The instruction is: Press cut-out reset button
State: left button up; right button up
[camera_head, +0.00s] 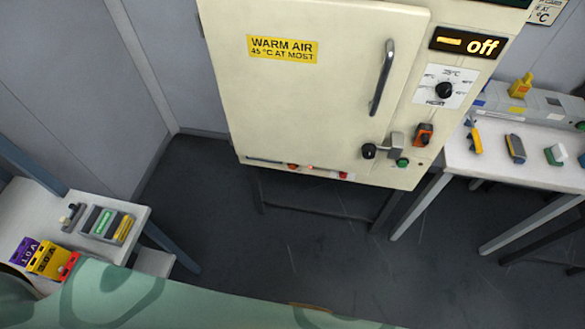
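A cream warm-air cabinet (300,90) stands at the top middle with its door shut. It bears a yellow "WARM AIR 45 °C AT MOST" label (282,49) and a long vertical handle (382,78). Its display (467,43) reads "off". Below it are a black heat knob (444,90), an orange switch (424,134), a black round knob (369,151) by a grey latch, and a small green button (402,162). Small red parts (343,175) line the lower edge. I cannot tell which part is the cut-out reset. Neither gripper is in view.
A white table (545,172) at the right holds several small items and a grey box with a yellow object (521,86). A white bench (130,222) at the left holds a tray and purple, yellow and red blocks. Dark floor (225,215) lies clear between them.

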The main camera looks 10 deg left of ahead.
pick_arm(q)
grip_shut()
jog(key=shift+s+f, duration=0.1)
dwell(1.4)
